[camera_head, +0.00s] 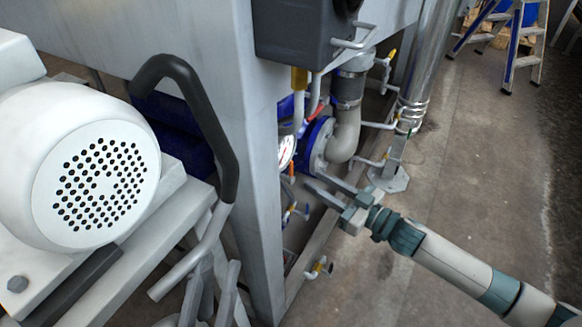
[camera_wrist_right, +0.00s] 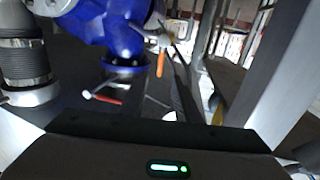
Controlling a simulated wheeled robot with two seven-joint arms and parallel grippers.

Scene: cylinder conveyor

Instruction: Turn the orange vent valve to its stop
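The orange vent valve shows in the right wrist view as an orange lever (camera_wrist_right: 160,65) hanging at the side of the blue pump body (camera_wrist_right: 112,30). In the head view a small orange piece (camera_head: 291,169) beside the gauge appears to be the same lever. My right gripper (camera_head: 314,184) reaches in from the right, its fingers apart and nothing visible between them. Its tips are close to the orange piece, and no contact can be made out. Two grey prongs at the bottom appear to be my left gripper (camera_head: 218,270), away from the valve; its opening is unclear.
A grey frame post (camera_head: 258,180) stands left of the pump. A white gauge (camera_head: 287,151) and grey elbow pipe (camera_head: 345,140) are near the valve. A red lever (camera_wrist_right: 107,99) also sits by the pump. The floor (camera_head: 450,170) at right is clear up to the stepladder (camera_head: 510,45).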

